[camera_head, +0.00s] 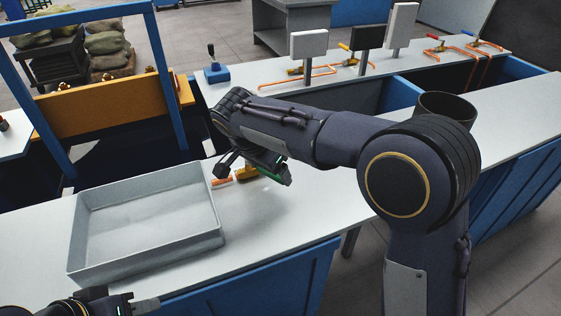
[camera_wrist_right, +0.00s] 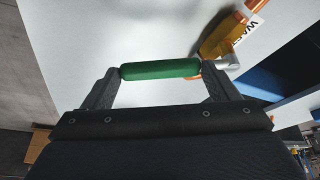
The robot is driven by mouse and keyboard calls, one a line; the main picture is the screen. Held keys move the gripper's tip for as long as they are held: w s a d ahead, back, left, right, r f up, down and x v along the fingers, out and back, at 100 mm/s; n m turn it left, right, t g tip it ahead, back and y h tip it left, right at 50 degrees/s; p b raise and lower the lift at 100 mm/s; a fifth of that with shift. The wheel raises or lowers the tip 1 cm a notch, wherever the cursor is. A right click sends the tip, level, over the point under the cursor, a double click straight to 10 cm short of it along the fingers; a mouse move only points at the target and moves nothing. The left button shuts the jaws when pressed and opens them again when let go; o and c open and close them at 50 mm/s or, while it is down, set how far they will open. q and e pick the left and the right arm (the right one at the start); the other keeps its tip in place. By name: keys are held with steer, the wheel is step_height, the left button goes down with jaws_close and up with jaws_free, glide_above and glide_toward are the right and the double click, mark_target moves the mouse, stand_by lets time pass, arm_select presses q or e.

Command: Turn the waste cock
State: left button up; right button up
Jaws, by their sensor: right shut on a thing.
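The waste cock has a brass-orange body (camera_wrist_right: 225,35) with a white label reading "WAS…", at upper right in the right wrist view. A short metal stem joins it to a green handle (camera_wrist_right: 150,70). My right gripper (camera_wrist_right: 162,77) is shut on the green handle, with a finger at each end of it. In the head view, the brass body (camera_head: 246,173) shows beside the right gripper (camera_head: 258,166), partly hidden by it. My left gripper (camera_head: 122,300) is at the bottom left, cut by the frame edge. Its finger state is unclear.
A grey open tray (camera_head: 215,240) stands on the white bench left of the cock. A blue frame with an orange beam (camera_head: 110,112) is behind it. More valves on copper pipes (camera_head: 298,82) and a blue-based lever (camera_head: 217,74) stand on the far bench.

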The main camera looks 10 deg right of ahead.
steer(key=a+m, duration=0.1)
steer(key=s+a+m+g+p, duration=0.1)
steer(key=m, duration=0.1)
steer(key=shift+a+r+h+p, duration=0.1)
steer(key=shift+r+h+p, duration=0.05)
steer(key=shift+h+p, duration=0.2)
steer(key=shift+s+a+m+g+p, duration=0.15)
steer(key=shift+a+m+g+p, duration=0.2)
steer(key=shift+m, duration=0.4)
steer(key=shift+s+a+m+g+p, duration=0.15)
steer(key=shift+a+m+p, duration=0.25)
steer(key=shift+m, duration=0.35)
steer(key=shift+a, duration=0.1)
steer(key=o, duration=1.3)
steer(key=p+v, duration=0.1)
steer(key=v, duration=0.6)
steer(key=shift+a+r, duration=0.15)
steer(key=shift+a, duration=0.15)
